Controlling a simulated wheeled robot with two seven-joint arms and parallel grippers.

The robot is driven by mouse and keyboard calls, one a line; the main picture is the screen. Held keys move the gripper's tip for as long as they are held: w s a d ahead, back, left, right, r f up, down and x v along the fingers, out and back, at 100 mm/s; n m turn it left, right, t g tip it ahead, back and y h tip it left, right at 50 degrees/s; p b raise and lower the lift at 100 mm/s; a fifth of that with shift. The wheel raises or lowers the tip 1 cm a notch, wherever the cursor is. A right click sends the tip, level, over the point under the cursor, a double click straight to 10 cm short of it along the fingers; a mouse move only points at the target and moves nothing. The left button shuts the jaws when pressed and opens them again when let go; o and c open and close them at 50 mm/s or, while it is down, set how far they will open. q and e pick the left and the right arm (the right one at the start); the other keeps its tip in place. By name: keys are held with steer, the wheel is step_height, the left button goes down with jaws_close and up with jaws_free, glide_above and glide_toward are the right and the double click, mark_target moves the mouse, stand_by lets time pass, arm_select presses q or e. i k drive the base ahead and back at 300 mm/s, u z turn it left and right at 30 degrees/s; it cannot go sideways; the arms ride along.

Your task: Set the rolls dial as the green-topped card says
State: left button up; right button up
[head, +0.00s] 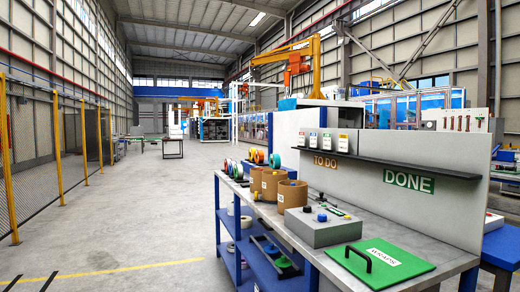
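Several small white cards stand on the dark shelf above the orange TO DO label. Neither of my grippers is in view.
A green lid or board (378,262) marked WRAPS, with a black handle, lies at the bench's front. Brown tubs (292,196) and coloured rolls stand behind the box. The shelf (400,163) has a green DONE label beneath its bare right part. The floor (120,220) left is clear.

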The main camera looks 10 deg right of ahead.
mark_target(321, 218)
steer(key=u, duration=0.65)
steer(key=i, duration=0.6)
steer(key=z, duration=0.75)
steer(key=i, duration=1.05)
steer(key=z, duration=1.15)
steer(key=k, duration=0.5)
steer(key=u, duration=1.5)
steer(key=i, duration=0.9)
steer(key=z, duration=0.25)
